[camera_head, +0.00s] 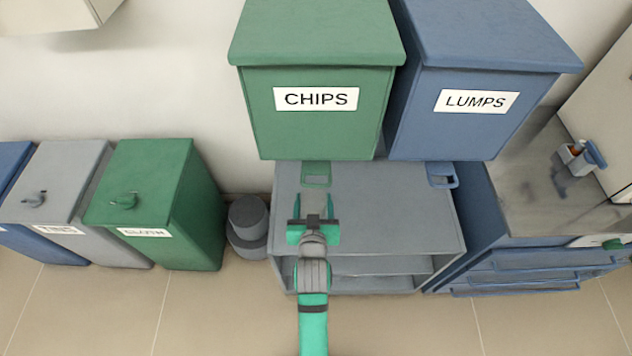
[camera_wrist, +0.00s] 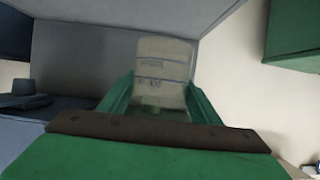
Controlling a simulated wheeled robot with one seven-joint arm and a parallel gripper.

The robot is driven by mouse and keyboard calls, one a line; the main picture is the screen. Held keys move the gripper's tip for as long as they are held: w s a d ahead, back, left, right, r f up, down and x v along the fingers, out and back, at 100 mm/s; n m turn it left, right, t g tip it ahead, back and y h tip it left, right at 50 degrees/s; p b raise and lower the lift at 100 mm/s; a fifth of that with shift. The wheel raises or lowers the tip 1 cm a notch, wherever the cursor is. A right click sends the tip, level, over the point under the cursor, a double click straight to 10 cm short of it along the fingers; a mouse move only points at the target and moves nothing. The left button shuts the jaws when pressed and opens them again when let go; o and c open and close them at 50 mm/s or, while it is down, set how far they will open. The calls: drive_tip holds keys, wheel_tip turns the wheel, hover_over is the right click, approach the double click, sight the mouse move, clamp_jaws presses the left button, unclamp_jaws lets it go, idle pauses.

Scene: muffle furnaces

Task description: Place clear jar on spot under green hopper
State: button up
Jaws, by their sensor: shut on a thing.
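The green hopper (camera_head: 316,110), labelled CHIPS, hangs over the left side of the grey shelf unit's top (camera_head: 400,205). My gripper (camera_head: 313,222) is over the left part of that top, just in front of the outlet. In the wrist view my gripper (camera_wrist: 158,108) is shut on the clear jar (camera_wrist: 163,65), a pale see-through jar with dark marks on its side. In the head view the jar is hard to make out. I cannot tell whether its base touches the surface.
Green (camera_head: 150,205) and grey (camera_head: 62,200) bins and a dark grey canister (camera_head: 248,225) stand left. The shelf top's right side is clear.

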drive_tip(key=f+x, duration=0.1)
drive_tip(key=x, duration=0.4)
drive_tip(key=f+x, duration=0.1)
drive_tip(key=x, duration=0.4)
drive_tip(key=s+f+x, duration=0.1)
drive_tip(key=x, duration=0.5)
drive_tip(key=shift+d, duration=0.4)
drive_tip(key=shift+w+f, duration=0.1)
drive_tip(key=shift+f, duration=0.8)
drive_tip(key=shift+w+f, duration=0.15)
drive_tip(key=shift+f, duration=0.7)
drive_tip(key=shift+f, duration=0.2)
drive_tip(key=o, duration=1)
drive_tip(key=shift+o, duration=0.2)
drive_tip(key=shift+r, duration=0.1)
